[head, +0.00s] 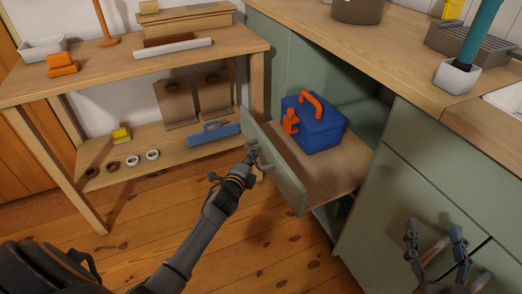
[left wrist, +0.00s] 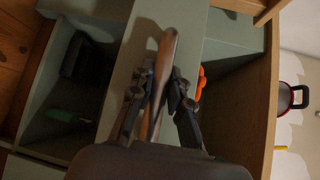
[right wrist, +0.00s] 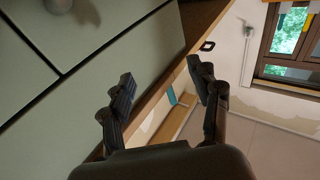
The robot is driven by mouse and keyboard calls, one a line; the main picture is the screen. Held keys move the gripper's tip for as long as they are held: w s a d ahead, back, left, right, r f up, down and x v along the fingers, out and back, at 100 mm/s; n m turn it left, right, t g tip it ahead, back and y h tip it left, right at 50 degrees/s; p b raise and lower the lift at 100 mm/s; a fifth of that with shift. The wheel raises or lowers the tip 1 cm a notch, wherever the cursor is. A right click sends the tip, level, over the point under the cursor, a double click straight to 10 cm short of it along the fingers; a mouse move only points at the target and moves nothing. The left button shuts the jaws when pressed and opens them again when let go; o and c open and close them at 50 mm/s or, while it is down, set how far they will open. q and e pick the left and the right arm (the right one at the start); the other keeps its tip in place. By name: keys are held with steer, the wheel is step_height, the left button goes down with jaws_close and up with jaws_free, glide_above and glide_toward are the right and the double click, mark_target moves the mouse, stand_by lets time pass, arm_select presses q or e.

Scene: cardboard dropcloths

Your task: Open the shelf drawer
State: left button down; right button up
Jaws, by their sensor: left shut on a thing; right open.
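The shelf drawer, with its green front (head: 283,175), stands pulled out from the green cabinet in the head view. Its wooden bottom (head: 338,178) carries a blue toolbox (head: 318,130) with an orange handle and an orange item at its side. My left gripper (head: 256,160) is shut on the drawer's handle, a bar that shows in the left wrist view (left wrist: 160,75). The drawer front (left wrist: 135,55) lies behind that bar there. My right gripper (head: 436,245) is open and empty in front of the lower right cabinet fronts; it also shows in the right wrist view (right wrist: 162,92).
A wooden workbench (head: 130,65) stands at the left, its lower shelf (head: 175,158) holding tape rolls and a blue-grey item. The countertop (head: 400,55) carries a dark pot (head: 357,10) and a grey cup (head: 458,77). The wood floor before the drawer is clear.

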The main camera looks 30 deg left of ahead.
arm_select(q)
steer(key=s+a+p, duration=0.2)
steer(key=s+a, duration=0.2)
steer(key=s, duration=0.1)
steer(key=shift+s+p, duration=0.2)
steer(key=shift+p, duration=0.15)
arm_select(e)
steer(key=s+d+f+g+h, duration=0.1)
steer(key=s+f+g, duration=0.1)
steer(key=f+g, duration=0.2)
steer(key=s+d+f+g+h, duration=0.1)
steer(key=f+g, duration=0.3)
steer(key=f, duration=0.4)
steer(key=shift+s+d+f+h, duration=0.4)
steer(key=shift+s+d, duration=0.15)
steer(key=shift+s, duration=0.3)
arm_select(q)
steer(key=shift+a, duration=0.1)
steer(key=c, duration=1.3)
jaws_free()
steer(key=shift+o, duration=0.2)
steer(key=s+d+r, duration=0.1)
steer(key=s, duration=1)
steer(key=shift+s+d+r, duration=0.3)
steer(key=shift+s, duration=0.1)
